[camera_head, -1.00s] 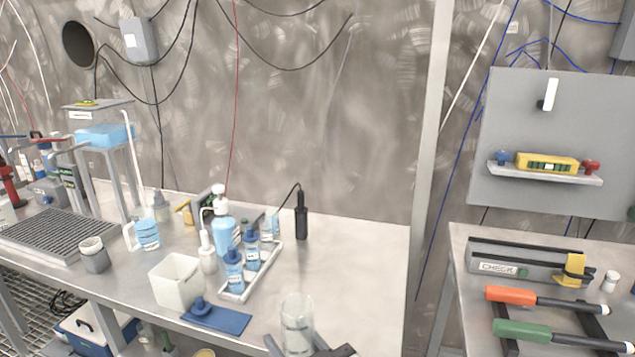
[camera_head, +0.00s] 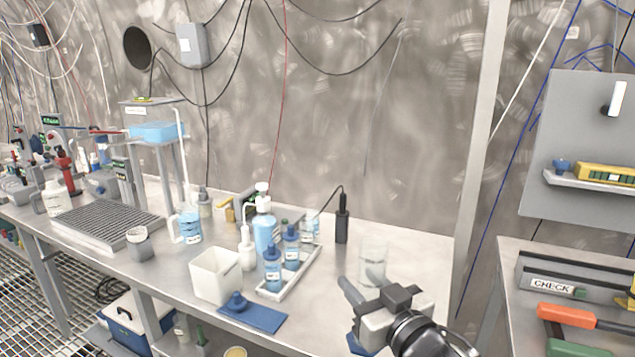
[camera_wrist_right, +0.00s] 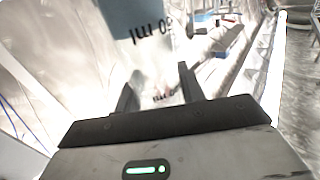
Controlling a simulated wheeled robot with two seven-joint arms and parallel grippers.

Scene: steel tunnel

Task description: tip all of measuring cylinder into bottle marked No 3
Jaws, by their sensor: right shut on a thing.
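My right gripper (camera_head: 368,291) is shut on the clear measuring cylinder (camera_head: 373,260), held upright over the front right of the bench. The right wrist view shows the gripper (camera_wrist_right: 158,92) with the clear wall and markings of the cylinder (camera_wrist_right: 158,78) between its fingers; its fill is hard to tell. To its left, a white rack (camera_head: 310,268) holds two blue-capped bottles, one in front (camera_head: 272,268) and one behind (camera_head: 291,250). An uncapped clear bottle (camera_head: 311,228) with light blue contents stands at the rack's back end. Their numbers are too small to read. My left gripper is out of view.
A blue stopper (camera_head: 236,300) lies on a blue mat (camera_head: 262,317). A white square tub (camera_head: 214,277), a wash bottle (camera_head: 264,226) and a jug (camera_head: 188,228) crowd the left. A black probe (camera_head: 342,220) stands behind. The bench's right end is clear.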

